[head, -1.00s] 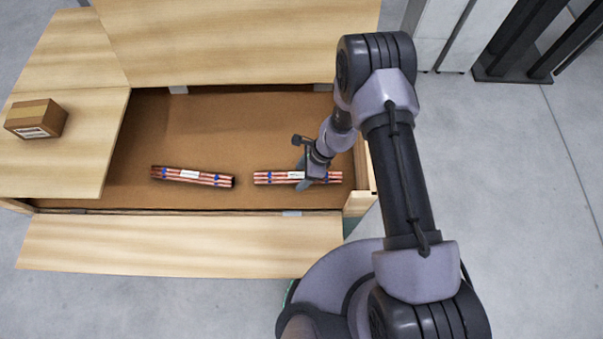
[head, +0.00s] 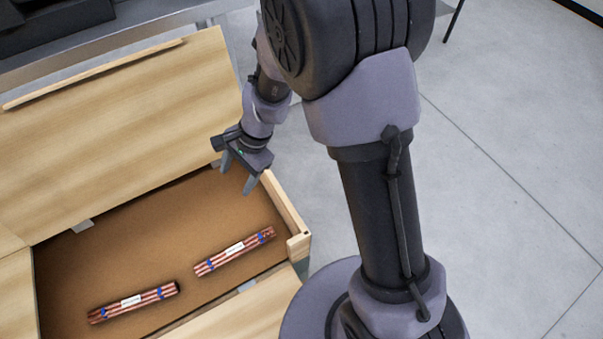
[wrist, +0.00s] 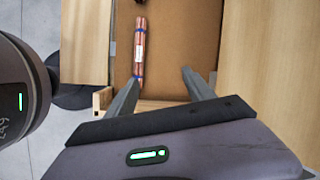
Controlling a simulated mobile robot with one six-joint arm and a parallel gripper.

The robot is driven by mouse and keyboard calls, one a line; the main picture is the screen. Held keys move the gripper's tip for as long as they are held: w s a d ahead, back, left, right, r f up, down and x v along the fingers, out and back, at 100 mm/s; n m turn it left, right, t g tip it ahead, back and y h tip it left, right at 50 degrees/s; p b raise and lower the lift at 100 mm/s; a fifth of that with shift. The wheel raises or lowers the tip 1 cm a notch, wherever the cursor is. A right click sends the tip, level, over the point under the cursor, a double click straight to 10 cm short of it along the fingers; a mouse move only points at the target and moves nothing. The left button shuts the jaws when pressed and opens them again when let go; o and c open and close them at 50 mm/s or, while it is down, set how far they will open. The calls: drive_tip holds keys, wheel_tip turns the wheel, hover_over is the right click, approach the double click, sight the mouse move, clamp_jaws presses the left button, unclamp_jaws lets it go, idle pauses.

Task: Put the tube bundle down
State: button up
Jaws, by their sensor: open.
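Two copper tube bundles with blue bands and white labels lie on the brown floor of a wooden crate (head: 290,205). The right bundle (head: 234,251) lies near the crate's right end, and the left bundle (head: 133,302) lies beyond it to the left. My gripper (head: 237,182) is open and empty, raised above the crate's back right corner, apart from both bundles. In the wrist view my two fingers (wrist: 157,92) are spread.
Open wooden flaps flank the crate: one behind (head: 120,130) and one in front (head: 250,310). A grey metal table (head: 120,42) stands at the back left. The crate floor behind the bundles is bare. Grey concrete floor (head: 510,130) is open to the right.

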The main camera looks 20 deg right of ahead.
drive_tip(key=s+d+r+n+t, duration=0.1)
drive_tip(key=s+d+r+n, duration=0.15)
drive_tip(key=r, duration=0.55)
drive_tip(key=s+d+r+n+t, duration=0.1)
drive_tip(key=s+d+r, duration=0.2)
drive_tip(key=r, duration=0.4)
drive_tip(key=s+d+r+n+t+h, duration=0.1)
drive_tip(key=s+d+r, duration=0.2)
drive_tip(key=s, duration=0.3)
drive_tip(key=s+d+r+n+t+h, duration=0.1)
drive_tip(key=s+d+r+n+t, duration=0.1)
drive_tip(key=s, duration=0.4)
wheel_tip(320, 180, up, 2)
drive_tip(key=shift+s+d+r+h, duration=0.15)
drive_tip(key=shift+d+h, duration=0.15)
drive_tip(key=shift+d, duration=0.6)
drive_tip(key=shift+a+n, duration=0.1)
drive_tip(key=shift+n, duration=0.25)
